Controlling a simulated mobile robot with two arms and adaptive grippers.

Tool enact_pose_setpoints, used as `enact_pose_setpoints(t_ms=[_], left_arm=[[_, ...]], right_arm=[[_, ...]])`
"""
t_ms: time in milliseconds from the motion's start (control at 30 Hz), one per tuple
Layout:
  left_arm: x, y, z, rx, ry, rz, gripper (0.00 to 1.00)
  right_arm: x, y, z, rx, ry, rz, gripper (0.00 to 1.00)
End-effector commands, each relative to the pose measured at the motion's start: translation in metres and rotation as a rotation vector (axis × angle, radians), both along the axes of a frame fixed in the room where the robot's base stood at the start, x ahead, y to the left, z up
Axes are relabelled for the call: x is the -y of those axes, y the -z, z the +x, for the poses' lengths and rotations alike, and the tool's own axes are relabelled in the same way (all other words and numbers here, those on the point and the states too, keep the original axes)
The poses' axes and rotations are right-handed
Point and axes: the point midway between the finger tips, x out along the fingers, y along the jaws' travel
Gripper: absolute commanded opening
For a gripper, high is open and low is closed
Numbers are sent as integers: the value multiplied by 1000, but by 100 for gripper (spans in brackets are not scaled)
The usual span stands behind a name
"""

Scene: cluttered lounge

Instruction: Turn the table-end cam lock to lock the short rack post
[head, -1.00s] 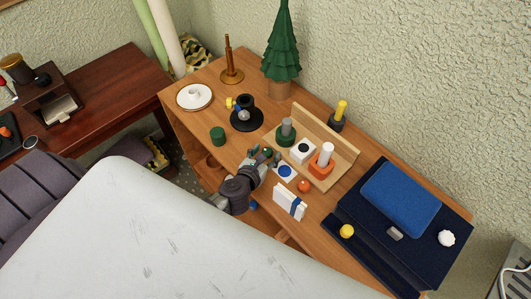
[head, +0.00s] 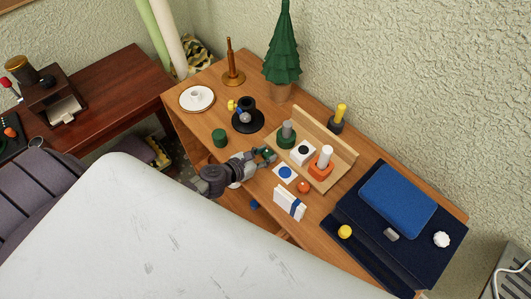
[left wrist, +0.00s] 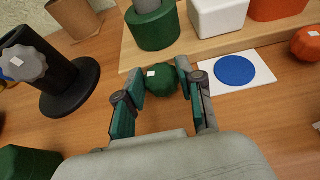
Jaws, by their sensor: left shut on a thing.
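A wooden rack (head: 345,150) with an upright back board stands on the tabletop. On it, a grey post (head: 287,128) stands in a green collar (head: 286,140), beside a white block (head: 302,153) and a white post (head: 325,155) in an orange collar (head: 319,168). My left gripper (head: 265,157) is at the rack's front, below the green collar. In the left wrist view its fingers (left wrist: 154,85) are shut on a dark green faceted knob (left wrist: 161,79) with a small white mark on top. The fingers partly hide the knob's sides. My right gripper is not in view.
A white card with a blue disc (head: 285,173) and an orange knob (head: 304,187) are close to the right. A black stand (head: 247,121) with a grey knob and a green block (head: 219,137) are to the left. A large pale surface (head: 150,230) fills the foreground.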

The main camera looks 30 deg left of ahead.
Motion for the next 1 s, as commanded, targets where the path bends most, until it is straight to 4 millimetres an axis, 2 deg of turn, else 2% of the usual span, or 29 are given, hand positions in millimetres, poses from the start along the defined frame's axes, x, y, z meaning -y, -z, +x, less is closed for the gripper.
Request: enact_pose_setpoints(t_ms=[267,300,433,767,867,1000], left_arm=[[0,0,0,0,8,1,3],[0,0,0,0,8,1,39],[0,0,0,0,7,1,61],[0,0,-1,-1,6,1,63],[-3,-2,-8,-1,6,2,63],[-9,-11,-29,-2,8,3,63]], right_arm=[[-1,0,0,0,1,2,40],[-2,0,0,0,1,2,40],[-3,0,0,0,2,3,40],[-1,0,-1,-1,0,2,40],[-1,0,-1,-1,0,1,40],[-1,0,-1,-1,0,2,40]])
